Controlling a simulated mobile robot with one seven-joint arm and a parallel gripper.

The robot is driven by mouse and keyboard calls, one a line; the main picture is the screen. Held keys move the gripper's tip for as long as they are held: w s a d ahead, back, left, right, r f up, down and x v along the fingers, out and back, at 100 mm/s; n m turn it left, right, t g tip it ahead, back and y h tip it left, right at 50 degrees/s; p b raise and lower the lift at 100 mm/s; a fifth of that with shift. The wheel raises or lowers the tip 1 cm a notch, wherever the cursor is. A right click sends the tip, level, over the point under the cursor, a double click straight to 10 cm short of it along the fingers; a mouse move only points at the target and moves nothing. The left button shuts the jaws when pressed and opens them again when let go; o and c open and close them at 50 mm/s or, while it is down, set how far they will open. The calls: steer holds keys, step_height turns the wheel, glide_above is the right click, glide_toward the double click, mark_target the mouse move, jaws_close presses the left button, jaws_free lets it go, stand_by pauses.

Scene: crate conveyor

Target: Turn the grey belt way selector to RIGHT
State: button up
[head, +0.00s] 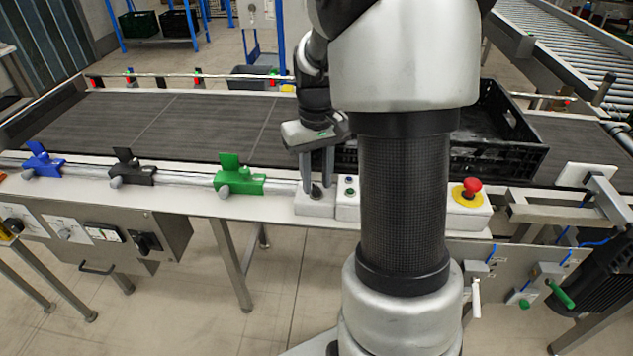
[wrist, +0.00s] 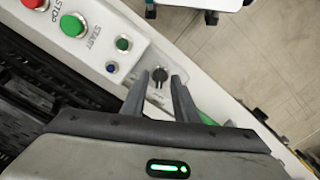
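The belt way selector is a small dark knob (wrist: 159,74) on a light grey box (head: 314,206) at the front rail of the conveyor. In the wrist view it shows just beyond and between my fingertips. My gripper (head: 316,187) points down over this box. Its two fingers (wrist: 158,88) are apart, with a visible gap on both sides of the knob. I cannot tell whether they touch it. The small markings by the knob are too blurred to read, so its setting is unclear.
Beside the selector box are small green and blue buttons (wrist: 122,44), START (wrist: 73,25) and STOP (wrist: 35,3). A red emergency button (head: 472,187) sits further right. A green clamp (head: 240,183) stands left of the box. A black crate (head: 520,160) rests on the dark belt (head: 190,125).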

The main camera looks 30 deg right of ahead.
steer(key=shift+f, duration=0.25)
jaws_close()
